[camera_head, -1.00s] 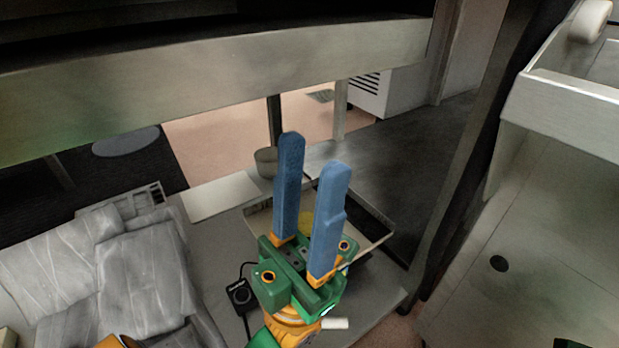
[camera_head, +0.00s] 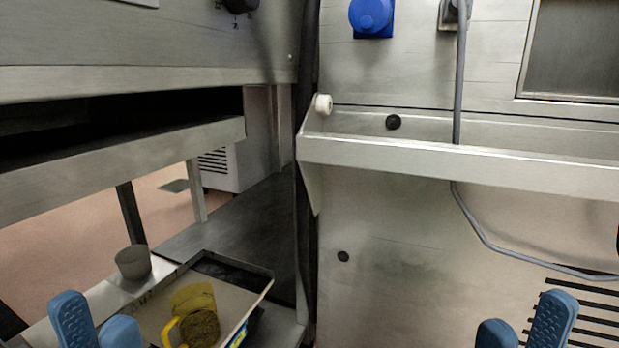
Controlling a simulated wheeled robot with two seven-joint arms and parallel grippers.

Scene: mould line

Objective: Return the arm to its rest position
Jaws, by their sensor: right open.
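My left gripper (camera_head: 95,325) shows at the bottom left edge. The left gripper is to the left of a shallow tray (camera_head: 262,282), and the right gripper is in front of the steel wall panel.
The tray holds a yellow-handled, yellow-brown cup-like thing (camera_head: 195,312). A grey cup (camera_head: 133,262) stands behind it. A steel shelf (camera_head: 120,165) overhangs on the left. A steel trough (camera_head: 440,165) juts from the right wall, with a grey hose (camera_head: 480,232) hanging down.

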